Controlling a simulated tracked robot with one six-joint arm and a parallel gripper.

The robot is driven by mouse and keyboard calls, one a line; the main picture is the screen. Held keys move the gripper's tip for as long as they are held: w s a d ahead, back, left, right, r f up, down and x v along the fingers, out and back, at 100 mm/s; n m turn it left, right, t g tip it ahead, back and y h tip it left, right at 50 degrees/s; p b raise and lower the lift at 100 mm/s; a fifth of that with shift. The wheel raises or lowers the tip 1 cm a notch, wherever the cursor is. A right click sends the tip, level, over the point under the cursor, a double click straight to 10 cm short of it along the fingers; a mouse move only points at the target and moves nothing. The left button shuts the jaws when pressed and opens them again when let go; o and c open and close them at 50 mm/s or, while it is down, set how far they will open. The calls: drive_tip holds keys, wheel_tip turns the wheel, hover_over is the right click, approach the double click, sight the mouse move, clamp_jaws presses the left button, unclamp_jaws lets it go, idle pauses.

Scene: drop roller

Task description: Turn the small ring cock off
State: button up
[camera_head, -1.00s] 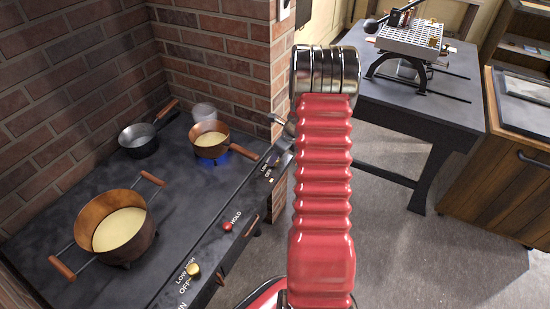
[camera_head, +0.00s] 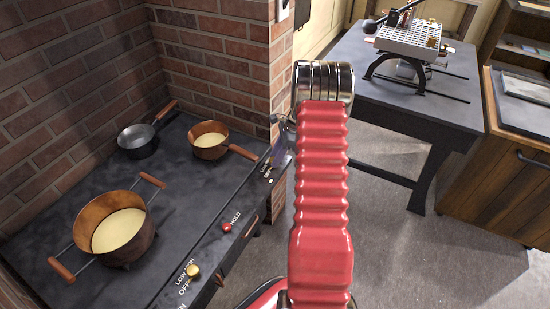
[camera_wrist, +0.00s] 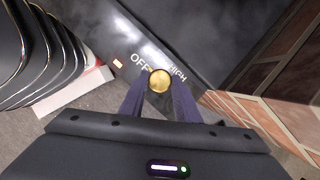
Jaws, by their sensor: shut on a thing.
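The small ring's cock (camera_wrist: 160,80) is a round brass knob on the stove's front strip, between the words OFF and HIGH in the wrist view. My gripper (camera_wrist: 158,92) has its two dark fingers on either side of this knob and is shut on it. In the head view my gripper (camera_head: 281,148) is at the stove's far right corner, partly hidden by my red arm, and the knob is hidden. The small copper pan (camera_head: 208,141) with pale yellow contents stands near that corner. No flame shows under it.
A large copper pot (camera_head: 117,230) and a dark saucepan (camera_head: 137,138) stand on the stove (camera_head: 125,180). Another brass knob (camera_head: 193,271) and a red knob (camera_head: 227,227) sit along its front edge. A brick wall rises behind; a dark table (camera_head: 400,98) is at the right.

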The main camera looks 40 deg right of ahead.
drive_tip(key=shift+s+f+n+g, duration=0.1)
drive_tip(key=shift+n+g, duration=0.3)
drive_tip(key=shift+n, duration=0.6)
drive_tip(key=shift+a, duration=0.1)
drive_tip(key=o, duration=1)
drive_tip(key=shift+r, duration=0.2)
drive_tip(key=v, duration=1.3)
drive_tip(key=shift+d+r, duration=0.15)
drive_tip(key=shift+d, duration=0.25)
